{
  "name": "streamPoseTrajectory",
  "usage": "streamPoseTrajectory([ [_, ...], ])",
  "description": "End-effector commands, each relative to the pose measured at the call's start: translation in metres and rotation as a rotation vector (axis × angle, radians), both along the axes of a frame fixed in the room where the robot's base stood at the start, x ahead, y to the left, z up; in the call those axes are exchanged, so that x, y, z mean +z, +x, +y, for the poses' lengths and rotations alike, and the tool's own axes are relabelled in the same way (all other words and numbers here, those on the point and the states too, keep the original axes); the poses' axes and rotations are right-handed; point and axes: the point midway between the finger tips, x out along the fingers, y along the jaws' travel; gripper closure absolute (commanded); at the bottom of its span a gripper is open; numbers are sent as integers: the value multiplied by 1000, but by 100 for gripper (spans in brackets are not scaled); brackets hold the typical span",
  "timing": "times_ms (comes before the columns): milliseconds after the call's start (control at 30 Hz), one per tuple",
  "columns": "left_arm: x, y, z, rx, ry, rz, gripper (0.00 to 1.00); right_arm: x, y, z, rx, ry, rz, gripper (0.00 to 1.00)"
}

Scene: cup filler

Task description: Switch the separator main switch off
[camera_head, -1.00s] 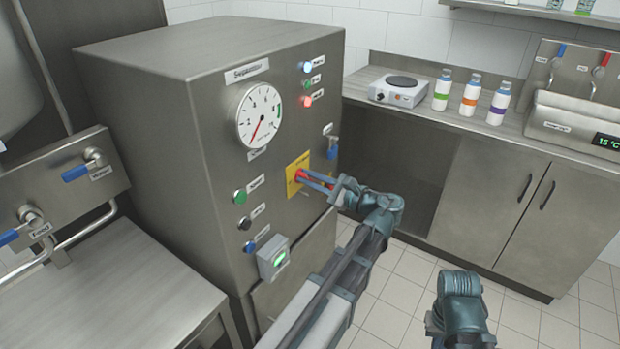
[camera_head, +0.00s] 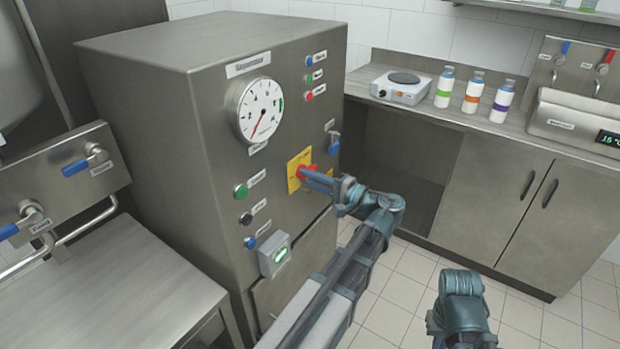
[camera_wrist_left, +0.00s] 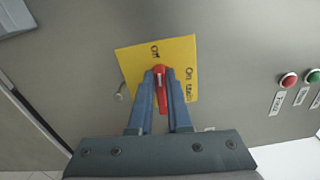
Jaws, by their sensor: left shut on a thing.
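The separator main switch is a red rotary handle (camera_head: 306,173) on a yellow plate (camera_head: 293,184) on the front of the separator cabinet (camera_head: 215,160). My left gripper (camera_head: 314,176) is shut on the red handle. In the left wrist view the handle (camera_wrist_left: 161,88) sits between the two blue fingers (camera_wrist_left: 160,80), and its upper end with a white mark points at the "Off" label on the plate (camera_wrist_left: 130,62). The "On" label is to the right. My right gripper (camera_head: 460,315) is low at the bottom right; its fingers are not clear.
The blue, green and red indicator lamps (camera_head: 309,78) at the cabinet's top right look unlit. A gauge (camera_head: 260,110), push buttons (camera_head: 241,190) and a small green-lit box (camera_head: 274,257) are on the same front. A counter with a hot plate (camera_head: 401,87) and bottles stands right.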

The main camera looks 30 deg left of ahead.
Motion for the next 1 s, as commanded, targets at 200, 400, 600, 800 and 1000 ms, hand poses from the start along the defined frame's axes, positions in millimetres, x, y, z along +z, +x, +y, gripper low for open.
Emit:
streamPoseTrajectory([
  [200,-2,-1,0,0,-10,-78,100,-1,0,0,0,0,0,100],
  [400,-3,-1,0,0,-13,-109,100,-2,0,0,0,0,0,100],
  [600,-3,-1,0,0,-14,-115,100,-2,0,0,0,0,0,100],
  [800,-3,-1,0,1,-14,-115,100,-2,0,0,0,0,0,100],
  [1000,-3,-1,0,0,-12,-114,54,-2,0,0,0,0,0,100],
])
